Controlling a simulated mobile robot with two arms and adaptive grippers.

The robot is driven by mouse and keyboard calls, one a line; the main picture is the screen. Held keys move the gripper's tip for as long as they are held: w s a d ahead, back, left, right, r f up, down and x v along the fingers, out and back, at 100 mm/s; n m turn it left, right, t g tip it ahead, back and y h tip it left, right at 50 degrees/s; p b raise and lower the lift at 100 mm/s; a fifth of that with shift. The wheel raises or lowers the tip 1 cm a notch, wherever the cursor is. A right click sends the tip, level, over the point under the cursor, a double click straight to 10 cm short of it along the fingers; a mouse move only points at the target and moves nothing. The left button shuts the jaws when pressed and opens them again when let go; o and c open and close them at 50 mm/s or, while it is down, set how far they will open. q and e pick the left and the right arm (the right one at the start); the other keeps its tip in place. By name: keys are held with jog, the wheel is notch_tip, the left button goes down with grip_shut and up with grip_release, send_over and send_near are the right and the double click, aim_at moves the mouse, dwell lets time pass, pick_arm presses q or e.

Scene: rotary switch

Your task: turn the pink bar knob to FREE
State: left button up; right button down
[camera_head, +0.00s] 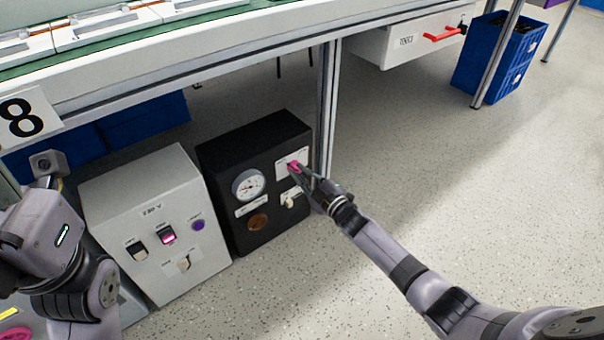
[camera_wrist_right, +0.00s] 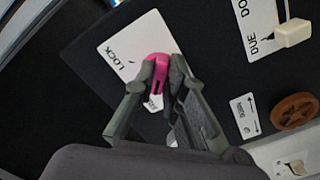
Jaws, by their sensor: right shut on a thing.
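The pink bar knob (camera_head: 293,166) sits on a white label plate (camera_head: 284,157) at the upper right of the black box's front (camera_head: 228,198). My right gripper (camera_head: 297,171) reaches it from the right. In the right wrist view the fingers (camera_wrist_right: 160,82) are shut on the knob (camera_wrist_right: 158,68), one on each side. The word LOCK shows on the plate (camera_wrist_right: 122,45) to the knob's left. Another mark below the knob is partly hidden by the fingers, and I cannot read FREE. Parts of my left arm show at the left, without its fingers.
A table leg (camera_head: 325,110) rises close behind.

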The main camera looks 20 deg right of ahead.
jog(key=shift+f, duration=0.1)
jog(key=c, duration=1.6)
grip_release()
jog(key=shift+c, duration=0.2)
jog(key=shift+s, duration=0.1)
jog(key=v, duration=1.2)
